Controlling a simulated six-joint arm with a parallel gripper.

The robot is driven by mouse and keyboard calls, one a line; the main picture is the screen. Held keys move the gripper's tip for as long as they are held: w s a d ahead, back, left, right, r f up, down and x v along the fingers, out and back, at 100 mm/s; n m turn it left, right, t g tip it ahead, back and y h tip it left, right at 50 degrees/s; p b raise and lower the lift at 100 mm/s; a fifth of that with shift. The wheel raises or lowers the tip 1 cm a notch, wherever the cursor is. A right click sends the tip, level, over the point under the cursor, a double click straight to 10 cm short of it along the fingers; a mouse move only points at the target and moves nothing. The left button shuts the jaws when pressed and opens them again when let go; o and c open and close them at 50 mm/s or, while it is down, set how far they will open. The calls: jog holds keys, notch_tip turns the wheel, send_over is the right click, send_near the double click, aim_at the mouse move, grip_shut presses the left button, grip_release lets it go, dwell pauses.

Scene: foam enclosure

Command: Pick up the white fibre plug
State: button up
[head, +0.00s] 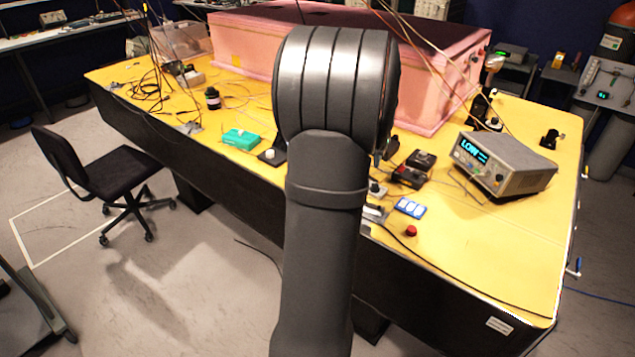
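I cannot make out the white fibre plug for certain. A small white knob-like piece (270,154) sits on a dark base just left of my arm. Either is too small to name surely. My own dark grey arm rises through the middle of the head view and covers part of the yellow table (480,240). My gripper is hidden behind the arm, so its fingers and anything between them do not show.
A pink foam enclosure (245,55) stands at the back of the table. A grey meter (503,163) is at the right, a teal box (241,139) left of my arm. A blue-and-white item (410,208) and red button (411,231) lie near the front edge. The front right is mostly clear.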

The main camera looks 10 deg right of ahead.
jog(key=a+r+m+g+h, duration=0.1)
jog(key=a+r+m, duration=0.25)
jog(key=a, duration=0.35)
jog(key=w+a+r+m+g, duration=0.1)
jog(key=a+r+m, duration=0.1)
jog(key=a+m, duration=0.3)
jog(key=a+r+m+g+h, duration=0.1)
jog(key=a+r+m+g, duration=0.15)
jog(key=a, duration=0.55)
jog(key=shift+t, duration=0.45)
jog(key=shift+w+d+x, duration=0.1)
jog(key=shift+d+x, duration=0.1)
jog(key=shift+x, duration=3.95)
jog(key=shift+w+d+x, duration=0.15)
jog(key=shift+x, duration=4.05)
jog(key=shift+r, duration=0.15)
grip_shut()
